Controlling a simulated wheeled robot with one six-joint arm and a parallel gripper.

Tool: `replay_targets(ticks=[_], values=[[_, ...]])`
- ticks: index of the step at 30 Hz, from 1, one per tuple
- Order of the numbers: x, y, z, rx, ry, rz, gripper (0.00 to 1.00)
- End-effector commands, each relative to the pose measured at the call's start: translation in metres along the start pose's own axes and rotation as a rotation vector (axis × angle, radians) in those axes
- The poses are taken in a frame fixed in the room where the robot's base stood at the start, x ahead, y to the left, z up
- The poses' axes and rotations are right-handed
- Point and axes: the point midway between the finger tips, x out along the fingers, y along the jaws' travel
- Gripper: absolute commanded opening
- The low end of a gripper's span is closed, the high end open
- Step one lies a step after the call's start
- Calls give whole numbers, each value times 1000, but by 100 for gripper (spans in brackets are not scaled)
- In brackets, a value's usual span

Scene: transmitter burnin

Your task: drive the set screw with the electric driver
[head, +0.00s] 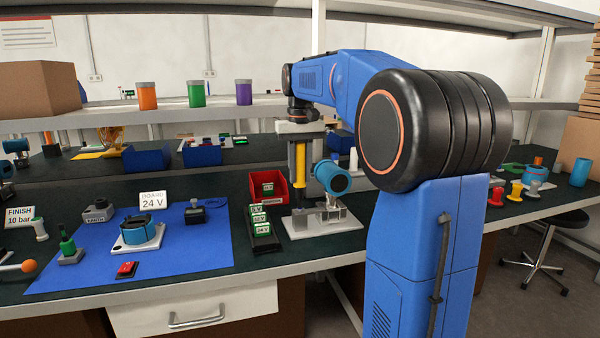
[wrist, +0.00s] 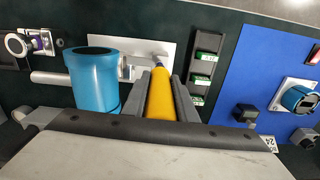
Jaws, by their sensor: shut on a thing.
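My gripper (head: 304,185) points down and is shut on the yellow electric driver (head: 299,162); in the wrist view its grey fingers flank the driver (wrist: 161,97). The driver's grey tip points toward the white plate of a metal fixture (head: 320,222). I cannot tell whether the tip touches anything. A blue cylindrical transmitter housing (head: 328,174) sits tilted on the fixture, just right of the driver. In the wrist view the housing (wrist: 92,84) is left of the driver. The set screw is too small to make out.
A red bin (head: 262,192) and a black rack of green boards (head: 261,228) stand left of the fixture. A blue mat (head: 190,255) further left holds a round device (head: 138,232), a red switch (head: 126,270) and a 24 V sign (head: 153,200). A shelf (head: 220,110) runs behind.

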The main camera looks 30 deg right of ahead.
Motion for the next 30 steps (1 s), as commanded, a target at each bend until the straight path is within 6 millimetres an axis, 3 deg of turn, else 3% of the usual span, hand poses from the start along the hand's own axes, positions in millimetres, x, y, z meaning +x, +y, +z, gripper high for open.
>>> replay_targets(ticks=[30], values=[[5, 0, 0, 0, 0, 0, 0]])
